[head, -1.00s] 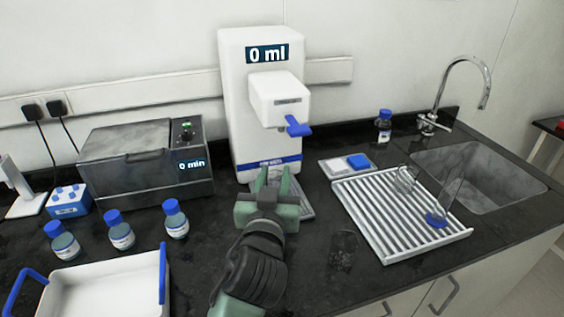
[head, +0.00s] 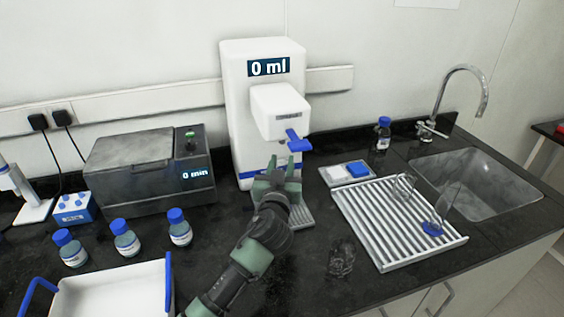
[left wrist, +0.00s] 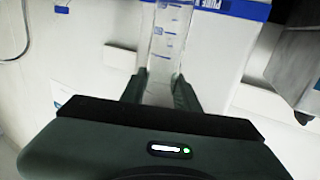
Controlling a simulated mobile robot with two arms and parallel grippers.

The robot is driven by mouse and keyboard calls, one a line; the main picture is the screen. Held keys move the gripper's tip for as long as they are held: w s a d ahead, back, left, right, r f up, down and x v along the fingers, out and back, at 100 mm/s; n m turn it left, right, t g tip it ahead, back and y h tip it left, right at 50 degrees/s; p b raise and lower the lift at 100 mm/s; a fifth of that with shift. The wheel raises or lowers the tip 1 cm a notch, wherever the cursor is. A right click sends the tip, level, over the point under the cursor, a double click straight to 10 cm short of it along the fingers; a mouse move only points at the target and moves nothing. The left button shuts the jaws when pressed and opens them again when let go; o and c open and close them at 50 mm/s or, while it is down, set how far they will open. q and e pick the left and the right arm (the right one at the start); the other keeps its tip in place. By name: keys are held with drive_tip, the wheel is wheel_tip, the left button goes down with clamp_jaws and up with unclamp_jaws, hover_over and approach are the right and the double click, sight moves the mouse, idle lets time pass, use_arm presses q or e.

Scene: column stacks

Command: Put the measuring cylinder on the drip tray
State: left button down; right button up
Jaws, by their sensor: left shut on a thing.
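My left gripper (head: 281,166) is in front of the white water dispenser (head: 262,100), below its blue lever. In the left wrist view its fingers (left wrist: 160,90) are shut on a clear measuring cylinder (left wrist: 170,40) with blue graduation marks. The cylinder can hardly be made out in the head view. The grey drip tray (head: 301,214) lies at the dispenser's foot, partly hidden by my left gripper and arm. Whether the cylinder touches the tray cannot be told. My right gripper is out of view.
A white draining rack (head: 385,232) at right holds a clear glass (head: 403,187) and a blue-based clear vessel (head: 433,228). A dark glass beaker (head: 342,257) stands before it. Several blue-capped bottles (head: 126,240) and a white tray (head: 110,290) are at left.

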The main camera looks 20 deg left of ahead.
use_arm(q)
drive_tip(key=c, duration=1.5)
unclamp_jaws()
drive_tip(key=shift+f, duration=0.15)
drive_tip(key=o, duration=0.4)
drive_tip(key=shift+o, duration=0.2)
drive_tip(key=s+d+b, duration=0.2)
drive_tip(key=s, duration=0.9)
drive_tip(key=shift+s+d+r+b, duration=0.2)
drive_tip(key=shift+s+d+b, duration=0.05)
drive_tip(key=shift+s+b, duration=0.15)
